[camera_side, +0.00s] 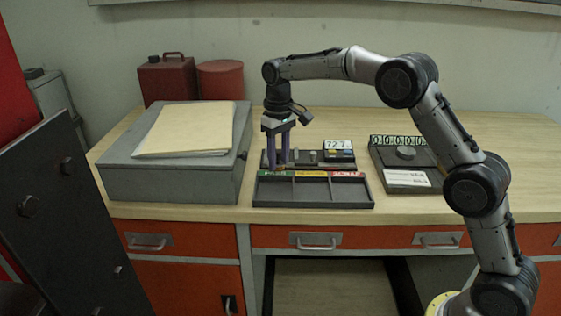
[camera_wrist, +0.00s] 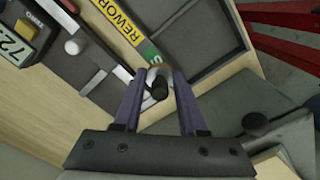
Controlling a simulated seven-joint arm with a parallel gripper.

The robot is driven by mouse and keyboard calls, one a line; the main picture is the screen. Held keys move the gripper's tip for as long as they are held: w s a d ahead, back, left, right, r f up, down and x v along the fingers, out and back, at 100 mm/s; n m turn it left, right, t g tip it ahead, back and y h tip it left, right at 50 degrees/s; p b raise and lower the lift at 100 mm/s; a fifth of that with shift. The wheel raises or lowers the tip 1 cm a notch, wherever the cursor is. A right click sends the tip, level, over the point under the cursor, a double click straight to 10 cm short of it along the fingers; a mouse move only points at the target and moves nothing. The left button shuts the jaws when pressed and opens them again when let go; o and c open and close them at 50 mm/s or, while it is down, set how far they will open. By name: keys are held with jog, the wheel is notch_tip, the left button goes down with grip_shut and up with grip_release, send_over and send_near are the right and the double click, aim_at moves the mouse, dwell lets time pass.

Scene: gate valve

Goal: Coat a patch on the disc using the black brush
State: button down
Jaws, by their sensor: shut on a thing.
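My gripper (camera_side: 278,164) points down at the left end of a dark rack (camera_side: 308,159). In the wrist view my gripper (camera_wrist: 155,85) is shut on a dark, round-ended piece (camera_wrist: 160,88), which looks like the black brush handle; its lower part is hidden. A whitish part shows just behind it.
A three-compartment tray (camera_side: 312,205) with green, yellow and red labels lies in front of the rack and looks empty. A grey box (camera_side: 180,178) with folders (camera_side: 187,128) stands close on the left. A number counter (camera_side: 338,146) stands at the rack's right. Bench lies clear at far right.

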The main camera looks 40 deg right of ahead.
notch_tip(320, 180, up, 13)
jog(key=r+m, duration=0.2)
jog(key=m, duration=0.7)
send_over(405, 153)
jog(key=shift+w+a+f, duration=0.1)
jog(key=shift+a+f, duration=0.1)
jog(key=shift+f, duration=3.05)
jog(key=shift+a+f, duration=0.15)
jog(key=shift+f, duration=3.1)
jog(key=shift+d, duration=0.4)
jog(key=shift+d+r, duration=0.25)
jog(key=shift+d, duration=1.05)
jog(key=shift+d+r, duration=0.25)
jog(key=shift+d, duration=1.05)
jog(key=shift+a+r, duration=0.1)
jog(key=shift+a, duration=3)
jog(key=shift+d, duration=0.1)
notch_tip(405, 153, up, 6)
jog(key=shift+r, duration=0.2)
